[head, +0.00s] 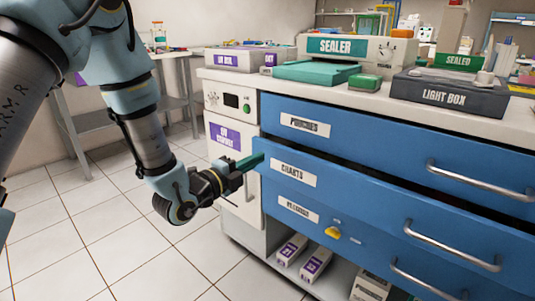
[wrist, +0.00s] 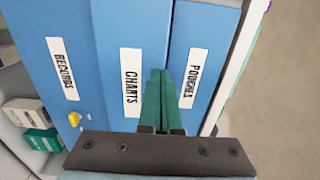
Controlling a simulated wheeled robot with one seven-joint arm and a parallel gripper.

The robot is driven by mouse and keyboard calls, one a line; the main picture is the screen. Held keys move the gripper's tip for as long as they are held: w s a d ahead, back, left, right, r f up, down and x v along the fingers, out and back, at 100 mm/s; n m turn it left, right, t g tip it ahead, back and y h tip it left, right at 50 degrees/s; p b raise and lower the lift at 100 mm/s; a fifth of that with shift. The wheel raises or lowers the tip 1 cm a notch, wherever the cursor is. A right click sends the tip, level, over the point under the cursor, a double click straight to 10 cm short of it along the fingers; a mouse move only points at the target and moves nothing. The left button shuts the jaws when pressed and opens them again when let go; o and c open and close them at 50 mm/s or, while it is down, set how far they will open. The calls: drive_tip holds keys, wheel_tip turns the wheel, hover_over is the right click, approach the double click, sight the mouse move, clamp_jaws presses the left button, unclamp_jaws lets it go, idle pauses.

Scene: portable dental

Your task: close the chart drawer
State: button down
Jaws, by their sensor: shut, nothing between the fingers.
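The chart drawer (head: 340,195), labelled CHARTS, is the middle of three blue drawers and stands slightly out from the drawer above. It has a long metal handle (head: 450,248). In the wrist view its front (wrist: 132,35) fills the middle. My gripper (head: 260,158) has its teal fingers pressed together and empty. The tips are at the left end of the chart drawer, near its top edge. In the wrist view the shut fingers (wrist: 158,75) lie between the CHARTS and POUCHES labels. I cannot tell if they touch the front.
The POUCHES drawer (head: 390,145) is above and the RECORDS drawer (head: 350,240), with a yellow knob (head: 332,233), is below. A white unit (head: 232,140) stands left of the drawers. The counter holds a sealer (head: 345,48) and a light box (head: 448,92). Tiled floor (head: 110,220) at left is clear.

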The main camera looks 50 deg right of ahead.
sight(276, 149)
drive_tip(key=shift+d, duration=2.45)
drive_tip(key=d+b, duration=0.3)
drive_tip(key=d, duration=0.1)
drive_tip(key=shift+d+f, duration=0.2)
drive_tip(key=shift+d+r, duration=0.3)
drive_tip(key=shift+r, duration=0.1)
drive_tip(key=shift+f, duration=0.1)
